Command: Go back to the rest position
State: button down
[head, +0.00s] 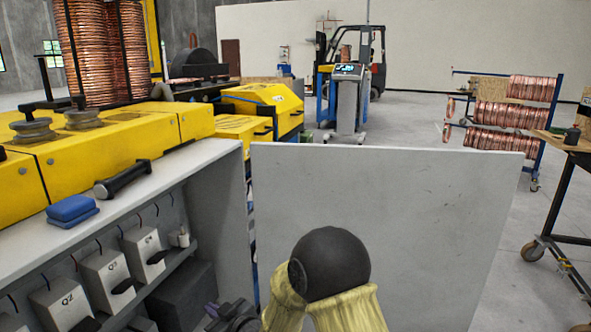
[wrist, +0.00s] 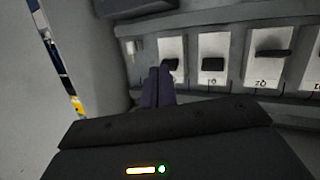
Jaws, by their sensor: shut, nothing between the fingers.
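My gripper (wrist: 159,74) shows in the wrist view with its two dark fingers together, shut and empty. It is in front of a row of white labelled boxes (wrist: 213,58) with black handles. In the head view my gripper (head: 211,310) is low in the picture, partly cut off by the bottom edge. It is to the right of the boxes (head: 101,272) on the cabinet shelf and apart from them. My arm, in a yellow cover with a black joint, hides part of the space behind it.
The grey cabinet (head: 215,160) has a blue block (head: 71,208) and a black cylinder (head: 122,179) on top. A white panel (head: 400,200) stands behind my arm. A rack of copper coils (head: 510,115) and a wheeled table (head: 568,150) are at right, with open floor between.

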jog(key=s+d+m+g+h, duration=0.25)
jog(key=d+m+h, duration=0.4)
jog(key=d, duration=1.55)
jog(key=s+d+r+m+g+h, duration=0.1)
jog(key=s+d+m+g+h, duration=0.15)
jog(key=s+d, duration=0.55)
jog(key=s+d+m+g+h, duration=0.25)
jog(key=s+d, duration=0.35)
jog(key=s, duration=0.4)
jog(key=w+p+v, duration=0.3)
jog(key=p+v, duration=1.2)
jog(key=w+r+p+v, duration=0.1)
jog(key=w+p+v, duration=0.3)
jog(key=p+v, duration=1.1)
jog(key=shift+w+a+r+p, duration=0.35)
jog(key=shift+a+r+p, duration=0.1)
jog(key=shift+p, duration=0.1)
jog(key=shift+n, duration=0.25)
jog(key=shift+w, duration=0.1)
